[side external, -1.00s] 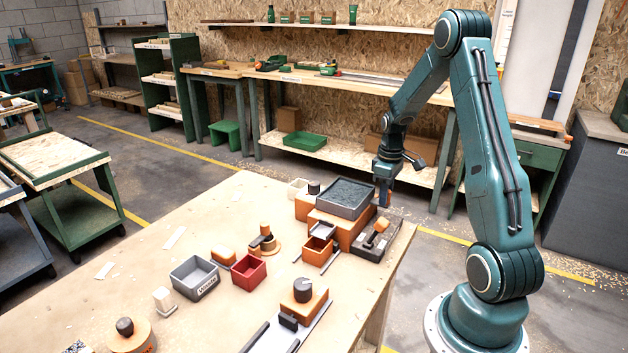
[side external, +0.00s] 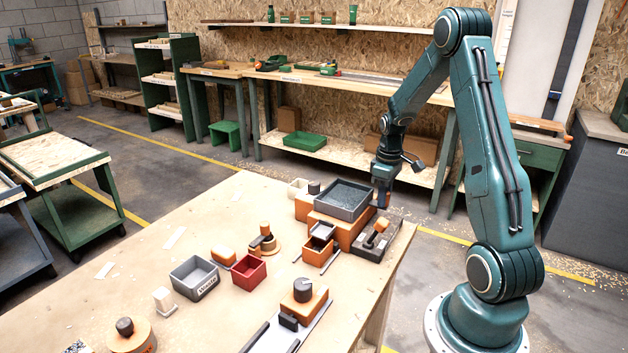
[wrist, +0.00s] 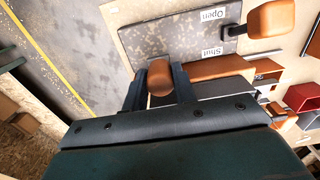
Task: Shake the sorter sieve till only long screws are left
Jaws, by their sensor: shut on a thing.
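The sorter sieve (side external: 343,199), a grey rectangular tray with a dark, speckled bottom, sits on an orange base (side external: 336,232) at the far right of the bench. What lies in it is too small to tell apart. My gripper (side external: 382,200) is at the sieve's right side. In the wrist view my gripper (wrist: 158,90) is shut on a rounded orange handle (wrist: 159,75). The sieve itself is mostly hidden there behind my gripper. A grey plate (wrist: 185,40) marked "Open" and "Shut" has an orange-knobbed lever (wrist: 272,19) towards "Open".
A small orange drawer box (side external: 318,250) stands in front of the base. A red bin (side external: 249,271) and a labelled grey bin (side external: 194,278) stand further left. An orange block with a dark knob (side external: 303,296) is nearer the front. The bench's left part is mostly clear.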

